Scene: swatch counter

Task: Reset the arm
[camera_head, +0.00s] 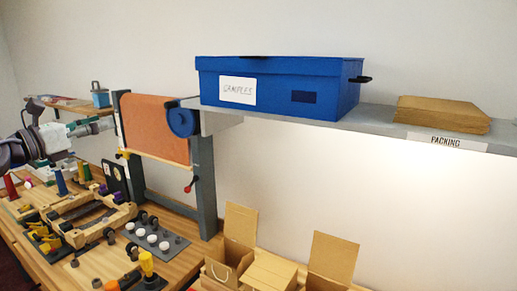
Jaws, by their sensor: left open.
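My left arm comes in from the left edge. Its gripper (103,125) is open and held above the workbench (180,262), in front of the left post of the stand with the orange-brown cloth (157,127). I see nothing held in it, though the fingers are small in the picture. I cannot tell whether it touches the post. My right gripper is not in view.
A blue lidded box (278,88) and brown envelopes (441,113) lie on the wall shelf (370,124). Below the gripper the bench holds a wooden frame (88,217), a grey plate with white knobs (157,238) and several small tools. Open cardboard boxes (272,270) stand at the front.

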